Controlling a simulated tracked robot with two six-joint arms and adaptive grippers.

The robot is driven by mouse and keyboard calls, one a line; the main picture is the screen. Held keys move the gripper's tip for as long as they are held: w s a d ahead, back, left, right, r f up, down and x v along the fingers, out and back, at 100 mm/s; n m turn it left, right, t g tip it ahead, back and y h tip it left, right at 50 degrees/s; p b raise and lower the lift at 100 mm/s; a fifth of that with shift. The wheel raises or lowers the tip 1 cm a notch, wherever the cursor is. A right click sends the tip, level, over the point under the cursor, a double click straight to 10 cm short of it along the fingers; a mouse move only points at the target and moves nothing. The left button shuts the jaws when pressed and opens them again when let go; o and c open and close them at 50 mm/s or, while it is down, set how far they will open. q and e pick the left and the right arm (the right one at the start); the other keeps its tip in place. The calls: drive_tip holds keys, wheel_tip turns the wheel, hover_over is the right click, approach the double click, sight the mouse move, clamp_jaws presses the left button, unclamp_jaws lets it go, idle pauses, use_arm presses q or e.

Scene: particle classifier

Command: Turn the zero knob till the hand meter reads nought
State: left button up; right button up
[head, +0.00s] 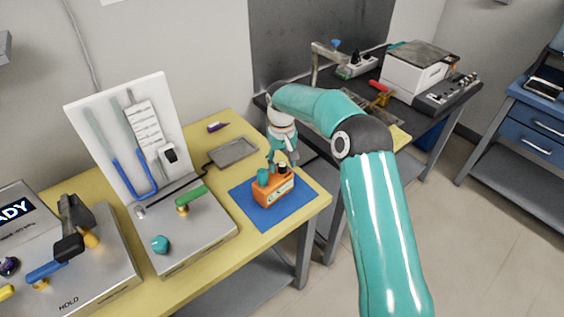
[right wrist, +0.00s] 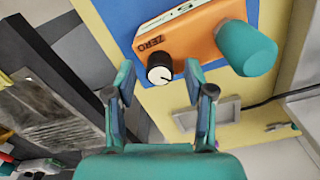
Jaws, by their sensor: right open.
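The hand meter is an orange box (head: 274,192) on a blue mat (head: 250,210) near the table's right corner. It also shows in the right wrist view (right wrist: 195,32), with a teal cylinder (right wrist: 246,48) on it. The zero knob (right wrist: 159,69), black with a white top and a pointer mark, sits by the word ZERO. My right gripper (right wrist: 159,77) is open, its fingertips on either side of the knob with gaps visible. In the head view it is above the meter. The pale scale (right wrist: 165,12) is too small and cut off to read. My left gripper is out of view.
A grey tray (head: 233,152) lies behind the mat. A metal box with a green handle (head: 190,195) and a teal knob (head: 160,244) stands to the left, with a white upright board (head: 110,105) behind. A dark bench (head: 440,100) with equipment stands at the back right.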

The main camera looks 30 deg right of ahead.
sight(282, 164)
drive_tip(key=shift+f, duration=0.15)
drive_tip(key=shift+c, duration=0.2)
clamp_jaws()
drive_tip(key=shift+n, duration=1.1)
drive_tip(key=shift+o, duration=0.2)
unclamp_jaws()
wheel_tip(282, 164, up, 12)
